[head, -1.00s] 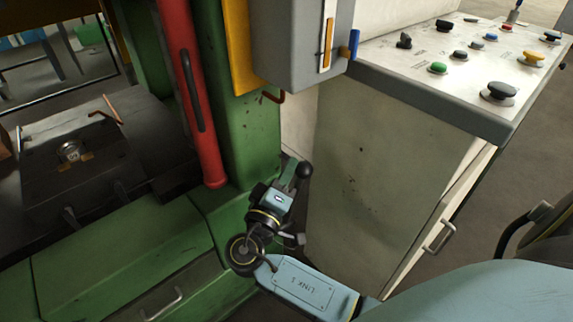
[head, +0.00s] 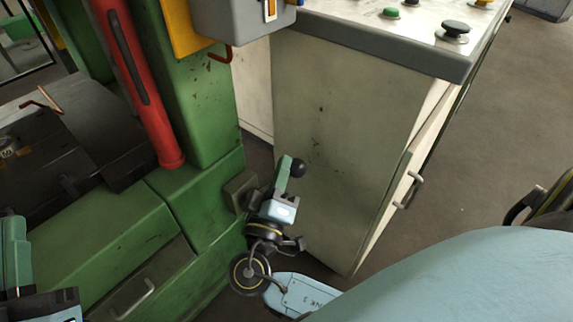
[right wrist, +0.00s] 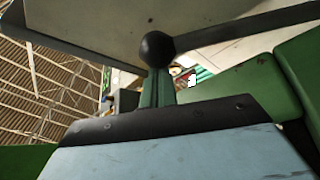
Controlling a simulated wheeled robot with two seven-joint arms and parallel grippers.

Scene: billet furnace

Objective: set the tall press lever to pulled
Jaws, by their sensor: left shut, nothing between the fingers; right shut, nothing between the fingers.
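A small grey-green mount (head: 239,190) sits on the press base just left of the gripper. My right gripper (head: 284,174) is shut, with its green fingers pointing up right beside the knob. In the right wrist view the knob (right wrist: 157,48) appears just past the fingertips; I cannot tell whether they touch. My left gripper (head: 16,250) is partly in view at the lower left, shut and away from the lever.
A pale cabinet (head: 345,130) with a button console on top stands close right of the knob. A red cylinder (head: 142,90) and a green column (head: 200,110) rise behind left. A red hook (head: 222,54) hangs above. Open floor (head: 480,160) lies to the right.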

